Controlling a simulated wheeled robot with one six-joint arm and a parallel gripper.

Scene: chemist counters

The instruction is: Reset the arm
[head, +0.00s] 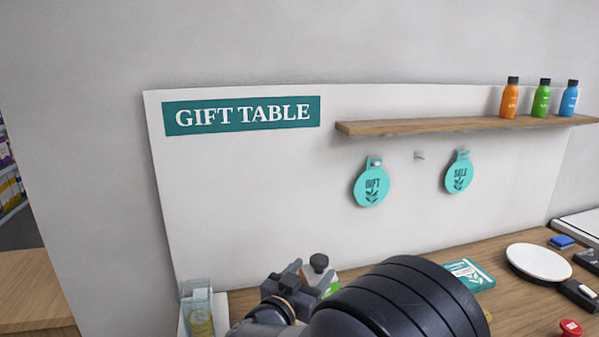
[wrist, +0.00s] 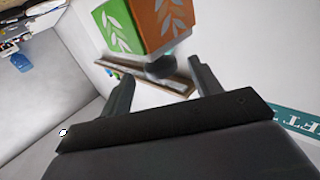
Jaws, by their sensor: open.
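My gripper (wrist: 161,67) is open in the wrist view, with its two dark fingers apart and nothing between them. In the head view my gripper (head: 287,283) is low in the middle, above the counter's back left part, and my dark arm link hides some of the counter. A box with green and orange leaf-marked faces (wrist: 168,22) and a dark round knob shows just beyond the fingertips. It appears in the head view as a pale-topped box with a black knob (head: 319,263), partly hidden behind my gripper.
A wooden shelf (head: 440,126) holds orange, green and blue bottles. Two teal tags (head: 371,187) hang below it. A clear holder (head: 197,308) stands left of my gripper. A teal packet (head: 470,275), a white round plate (head: 538,262) and a red button (head: 571,328) are at right.

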